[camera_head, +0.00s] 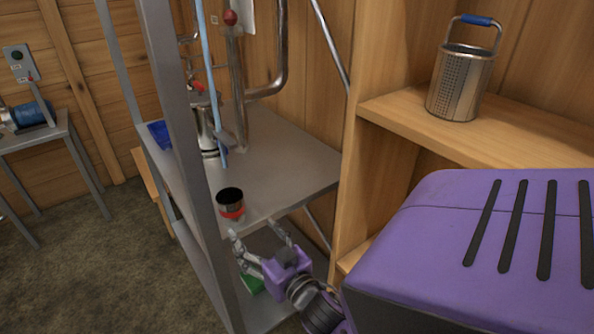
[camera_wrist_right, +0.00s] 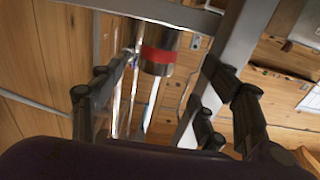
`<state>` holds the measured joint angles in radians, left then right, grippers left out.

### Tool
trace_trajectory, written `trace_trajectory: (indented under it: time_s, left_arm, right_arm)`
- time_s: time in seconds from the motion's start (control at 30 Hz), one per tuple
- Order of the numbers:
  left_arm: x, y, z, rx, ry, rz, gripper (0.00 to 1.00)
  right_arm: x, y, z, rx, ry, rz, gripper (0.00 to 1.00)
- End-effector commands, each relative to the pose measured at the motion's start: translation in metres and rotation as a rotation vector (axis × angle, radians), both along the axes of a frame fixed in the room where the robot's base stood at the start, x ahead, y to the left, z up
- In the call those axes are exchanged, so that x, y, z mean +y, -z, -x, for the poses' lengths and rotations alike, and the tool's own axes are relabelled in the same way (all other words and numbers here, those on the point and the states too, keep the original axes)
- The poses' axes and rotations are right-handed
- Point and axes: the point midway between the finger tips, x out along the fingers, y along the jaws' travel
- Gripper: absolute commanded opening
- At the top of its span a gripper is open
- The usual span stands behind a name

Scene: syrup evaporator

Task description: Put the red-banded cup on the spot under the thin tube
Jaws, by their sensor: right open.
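The red-banded cup (camera_head: 230,203) is dark and metallic with a red band low on its side. It stands upright near the front edge of the grey metal shelf (camera_head: 285,165). A thin light-blue tube (camera_head: 211,85) runs down behind the post, its lower end over the shelf farther back; the spot under it is not clearly visible. My right gripper (camera_head: 253,232) is open and empty, just in front of the cup, fingers pointing toward it. In the right wrist view the cup (camera_wrist_right: 159,52) shows between the spread fingers, apart from them. My left gripper is out of view.
A grey upright post (camera_head: 188,150) stands left of the cup. A metal pot (camera_head: 207,132) and pipes (camera_head: 280,70) stand farther back. A perforated metal bucket (camera_head: 460,85) sits on a wooden shelf (camera_head: 420,120) at right. A green object (camera_head: 250,285) lies lower down.

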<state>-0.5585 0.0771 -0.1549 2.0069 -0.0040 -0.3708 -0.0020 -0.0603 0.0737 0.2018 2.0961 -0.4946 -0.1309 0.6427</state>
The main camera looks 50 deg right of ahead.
Motion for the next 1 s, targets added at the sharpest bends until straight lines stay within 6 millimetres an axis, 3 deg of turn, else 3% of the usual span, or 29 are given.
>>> trace_trajectory:
  time_s: [0.07,0.17,0.3,0.43,0.53,0.63,1.0]
  left_arm:
    - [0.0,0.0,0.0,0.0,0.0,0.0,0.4]
    - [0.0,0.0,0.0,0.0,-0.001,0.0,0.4]
    - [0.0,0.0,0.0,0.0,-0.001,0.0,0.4]
    - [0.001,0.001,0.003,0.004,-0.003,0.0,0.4]
    - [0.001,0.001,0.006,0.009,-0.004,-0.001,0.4]
    - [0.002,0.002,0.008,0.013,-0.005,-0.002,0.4]
    - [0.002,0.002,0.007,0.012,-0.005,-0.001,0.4]
  right_arm:
    - [0.006,0.028,0.015,0.069,-0.004,-0.003,0.68]
    - [0.023,0.085,0.053,0.224,-0.024,-0.009,0.68]
    - [0.06,0.174,0.136,0.493,-0.081,-0.024,0.68]
    - [0.097,0.229,0.213,0.696,-0.149,-0.046,0.68]
    - [0.119,0.251,0.257,0.799,-0.192,-0.063,0.68]
    - [0.132,0.262,0.281,0.852,-0.218,-0.071,0.68]
    - [0.135,0.265,0.288,0.868,-0.227,-0.073,0.68]
